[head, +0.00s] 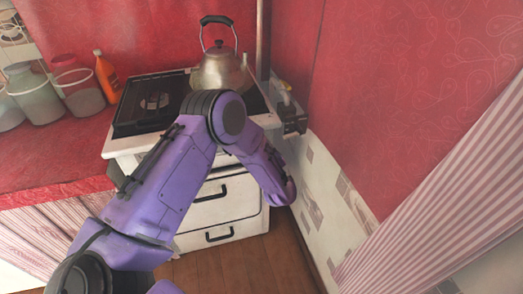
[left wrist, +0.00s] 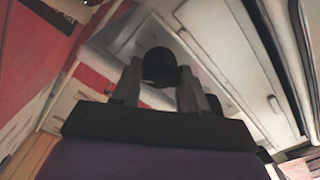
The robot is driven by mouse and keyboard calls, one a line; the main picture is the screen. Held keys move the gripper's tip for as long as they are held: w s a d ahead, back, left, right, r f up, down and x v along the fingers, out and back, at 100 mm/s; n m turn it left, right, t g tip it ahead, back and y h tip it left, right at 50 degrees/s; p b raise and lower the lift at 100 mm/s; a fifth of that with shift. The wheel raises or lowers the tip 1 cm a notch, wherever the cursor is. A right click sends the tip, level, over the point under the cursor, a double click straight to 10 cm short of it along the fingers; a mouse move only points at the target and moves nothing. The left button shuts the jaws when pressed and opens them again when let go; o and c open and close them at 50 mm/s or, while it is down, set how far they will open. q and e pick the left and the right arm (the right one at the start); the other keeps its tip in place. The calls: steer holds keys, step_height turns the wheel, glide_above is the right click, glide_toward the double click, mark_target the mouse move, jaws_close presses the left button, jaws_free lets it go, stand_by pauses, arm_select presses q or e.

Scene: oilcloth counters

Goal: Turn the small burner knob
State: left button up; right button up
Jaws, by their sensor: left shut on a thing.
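The white stove (head: 226,208) with a black top stands against the red wall in the head view. My left arm reaches across its front, and the forearm hides much of the front panel, so I cannot make out the knobs there. My left gripper is hidden in the head view. In the left wrist view, my left gripper (left wrist: 160,78) has its two grey fingers on either side of a round black knob (left wrist: 159,62) and is shut on it. Which burner the knob serves cannot be told. My right gripper is not in view.
A metal kettle (head: 219,72) stands on the stove top at the back right. Jars (head: 79,90) and an orange bottle (head: 107,77) stand on the red counter (head: 55,158) at left. A wall and a striped curtain (head: 440,190) close off the right side.

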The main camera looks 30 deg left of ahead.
arm_select(q)
steer(key=n+b, duration=0.5)
steer(key=n, duration=0.6)
stand_by(0.7)
steer(key=o, duration=1)
steer(key=shift+r, duration=0.1)
steer(key=shift+o, duration=0.2)
steer(key=v, duration=1)
steer(key=shift+s+d+b, duration=0.2)
steer(key=shift+d+b, duration=0.05)
steer(key=shift+b, duration=0.2)
